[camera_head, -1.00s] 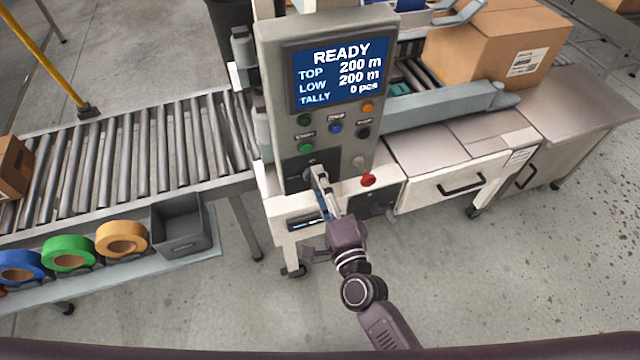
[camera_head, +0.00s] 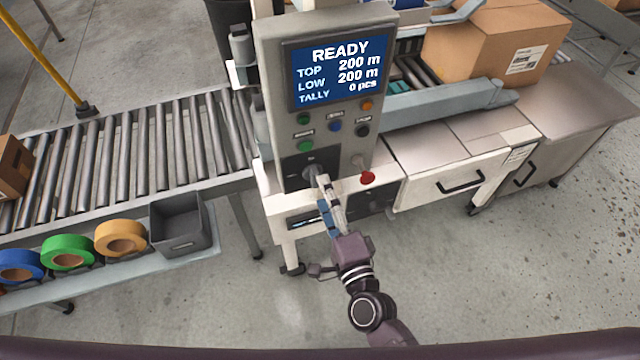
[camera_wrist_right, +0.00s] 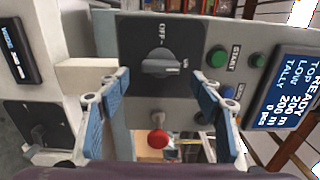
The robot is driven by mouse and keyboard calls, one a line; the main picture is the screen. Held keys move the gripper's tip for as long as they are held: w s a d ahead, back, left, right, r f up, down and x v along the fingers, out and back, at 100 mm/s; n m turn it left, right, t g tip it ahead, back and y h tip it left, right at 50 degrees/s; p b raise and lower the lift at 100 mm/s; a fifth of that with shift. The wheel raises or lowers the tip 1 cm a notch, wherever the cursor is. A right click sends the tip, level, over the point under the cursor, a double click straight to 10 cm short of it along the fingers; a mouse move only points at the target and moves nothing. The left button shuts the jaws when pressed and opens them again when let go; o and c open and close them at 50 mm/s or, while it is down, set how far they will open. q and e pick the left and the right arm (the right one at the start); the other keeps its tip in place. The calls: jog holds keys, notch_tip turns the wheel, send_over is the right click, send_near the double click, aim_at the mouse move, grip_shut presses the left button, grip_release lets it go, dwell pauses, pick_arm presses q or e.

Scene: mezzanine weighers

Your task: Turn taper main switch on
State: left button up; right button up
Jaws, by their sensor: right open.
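The taper's main switch (camera_head: 312,172) is a rotary knob on a dark plate low on the control box. In the right wrist view the knob (camera_wrist_right: 163,67) lies level, its end toward the ON label; OFF is printed above it. The display (camera_head: 337,72) is lit and reads READY. My right gripper (camera_head: 326,190) is just in front of the switch. In the wrist view its blue-padded fingers (camera_wrist_right: 161,88) are apart, one either side of and nearer than the knob, with nothing between them. My left gripper is not in view.
A red button (camera_head: 368,178) sits right of the switch. Green (camera_head: 305,146), blue and black buttons are above it. A roller conveyor (camera_head: 130,150) runs left, with tape rolls (camera_head: 120,238) and a grey bin (camera_head: 180,228) below. A carton (camera_head: 495,45) stands at back right.

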jog(key=v, duration=0.8)
jog(key=s+d+f+n+g+h, duration=0.1)
jog(key=s+d+f+n+g, duration=0.15)
jog(key=f, duration=0.85)
jog(key=s+d+f+n+g, duration=0.2)
jog(key=s+f+n+g, duration=0.15)
jog(key=f, duration=0.65)
jog(key=s+d+f+n+g+h, duration=0.1)
jog(key=s+d+f+n+g, duration=0.2)
jog(key=f, duration=0.8)
jog(key=s+d+f+n+g+h, duration=0.1)
jog(key=s+d+f, duration=0.3)
jog(key=s, duration=0.4)
jog(key=s+d+f+n+g+h, duration=0.1)
jog(key=s+d+f+n+g, duration=0.2)
jog(key=s+f, duration=0.4)
jog(key=s+d+f+n+g+h, duration=0.1)
jog(key=s+d+f+n+g, duration=0.2)
jog(key=s+f, duration=0.3)
jog(key=s+d+n, duration=0.1)
jog(key=s, duration=0.2)
jog(key=shift+s+d+f+h, duration=0.2)
jog(key=shift+s+d+h, duration=0.1)
jog(key=shift+s+d, duration=0.1)
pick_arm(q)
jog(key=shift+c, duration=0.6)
